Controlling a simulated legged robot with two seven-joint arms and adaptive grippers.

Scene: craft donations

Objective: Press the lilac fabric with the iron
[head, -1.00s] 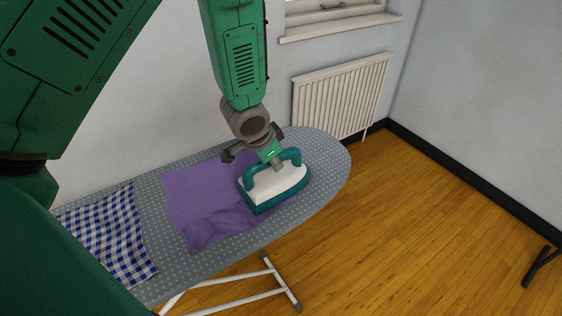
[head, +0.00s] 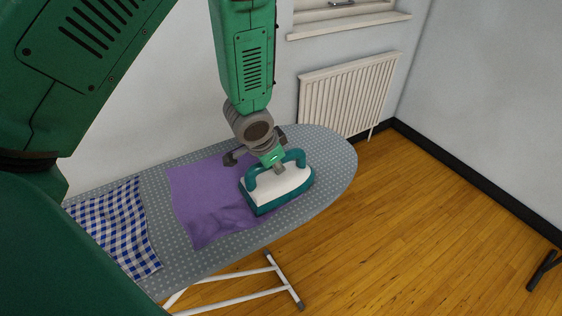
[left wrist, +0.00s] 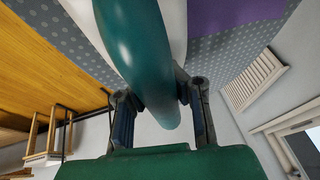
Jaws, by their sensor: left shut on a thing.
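The lilac fabric (head: 199,203) lies on the grey dotted ironing board (head: 178,267), with some creases at its lower part. The iron (head: 278,187), white with a teal handle and teal base, sits flat over the right edge of the fabric. My left gripper (head: 276,166) is shut on the iron's handle from above. In the left wrist view the teal handle (left wrist: 146,60) passes between the two fingers of my left gripper (left wrist: 160,105). The fabric under the iron is hidden. My right gripper is not in view.
A blue and white checked cloth (head: 113,228) lies on the board's left part. A white radiator (head: 346,96) stands at the wall behind the board's rounded end. A dark leg-like object (head: 543,270) stands at the right edge.

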